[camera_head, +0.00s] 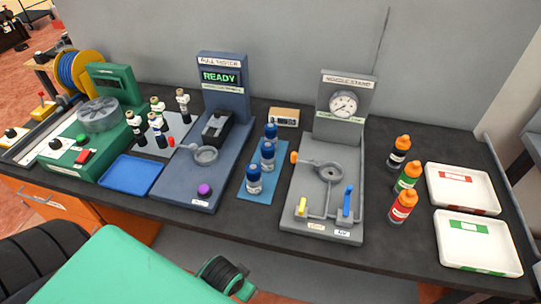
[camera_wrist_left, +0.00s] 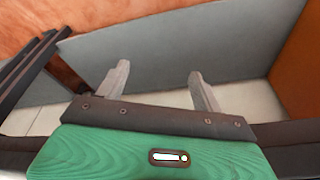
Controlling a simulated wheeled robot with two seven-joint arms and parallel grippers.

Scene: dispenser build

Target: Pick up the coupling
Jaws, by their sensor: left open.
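No part is labelled as a coupling, and I cannot tell for sure which one it is. Several blue-capped clear pieces (camera_head: 267,155) stand on a blue mat (camera_head: 262,187) between the two test stands. My left gripper (camera_wrist_left: 157,72) shows in the left wrist view, with its two grey fingers wide apart and nothing between them. It is away from the tabletop parts. My right gripper is not in view.
The pull tester (camera_head: 222,95) reads READY. A grey gauge stand (camera_head: 345,105) has a yellow and a blue lever. Orange-capped bottles (camera_head: 402,207) and two white trays (camera_head: 480,255) are at right. A blue tray (camera_head: 131,174) and green winder (camera_head: 88,150) are at left.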

